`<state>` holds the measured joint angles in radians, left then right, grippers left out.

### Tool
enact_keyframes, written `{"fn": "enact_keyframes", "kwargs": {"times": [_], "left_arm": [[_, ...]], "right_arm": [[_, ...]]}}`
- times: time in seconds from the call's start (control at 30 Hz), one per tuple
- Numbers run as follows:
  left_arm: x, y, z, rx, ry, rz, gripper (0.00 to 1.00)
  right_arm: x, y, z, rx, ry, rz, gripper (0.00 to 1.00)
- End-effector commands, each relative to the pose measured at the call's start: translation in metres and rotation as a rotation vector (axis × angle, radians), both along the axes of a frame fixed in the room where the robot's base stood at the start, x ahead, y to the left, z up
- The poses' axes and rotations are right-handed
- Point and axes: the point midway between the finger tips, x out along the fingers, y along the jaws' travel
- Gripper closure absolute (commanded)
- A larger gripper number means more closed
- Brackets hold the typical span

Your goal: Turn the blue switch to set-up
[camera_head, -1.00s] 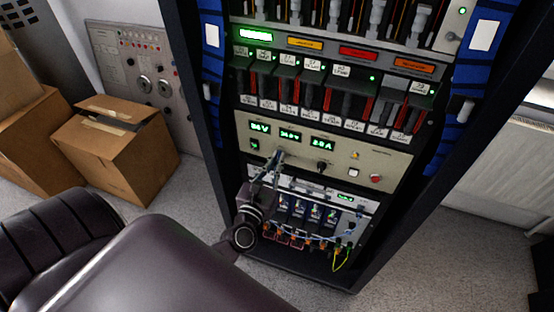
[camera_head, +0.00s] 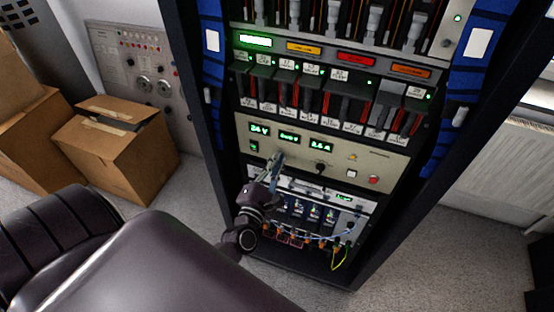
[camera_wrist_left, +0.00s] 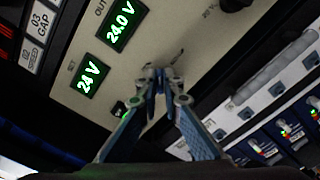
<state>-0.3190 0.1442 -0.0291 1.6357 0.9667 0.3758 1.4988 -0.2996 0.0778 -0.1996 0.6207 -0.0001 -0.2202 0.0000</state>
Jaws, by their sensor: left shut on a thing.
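The beige power panel (camera_head: 370,155) sits in the middle of the black rack and carries green displays. My left gripper (camera_head: 276,160) reaches up to this panel from below, its fingertips at the panel face under the displays. In the left wrist view its two blue-grey fingers meet at the tips (camera_wrist_left: 162,76) on a small control against the panel. The fingertips hide most of this switch, so its colour and setting cannot be read. A black knob (camera_head: 320,167) sits to the right, clear of the gripper; it also shows in the left wrist view (camera_wrist_left: 235,4). My right gripper is not in view.
Below the panel is a unit with blue modules (camera_head: 314,213) and looped cables, close under my left wrist. A red button (camera_head: 373,180) is at the panel's right. Cardboard boxes (camera_head: 120,145) stand left of the rack.

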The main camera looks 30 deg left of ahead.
Motion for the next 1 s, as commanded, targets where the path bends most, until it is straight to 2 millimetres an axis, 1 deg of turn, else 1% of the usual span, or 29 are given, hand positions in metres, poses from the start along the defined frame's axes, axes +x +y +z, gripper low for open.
{"fn": "enact_keyframes", "kwargs": {"times": [0.3, 0.6, 0.8, 1.0], "left_arm": [[0.0, -0.001, 0.0, 0.291, 0.071, -0.001, 1.0], [0.0, -0.001, -0.001, 0.529, 0.13, -0.001, 1.0], [0.0, -0.001, -0.002, 0.636, 0.156, -0.001, 1.0], [0.0, -0.001, -0.003, 0.699, 0.17, -0.002, 1.0]], "right_arm": [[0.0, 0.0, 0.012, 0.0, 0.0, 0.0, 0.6], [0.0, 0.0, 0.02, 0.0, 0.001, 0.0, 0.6], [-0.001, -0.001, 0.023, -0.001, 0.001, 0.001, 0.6], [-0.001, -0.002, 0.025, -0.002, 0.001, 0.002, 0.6]]}}
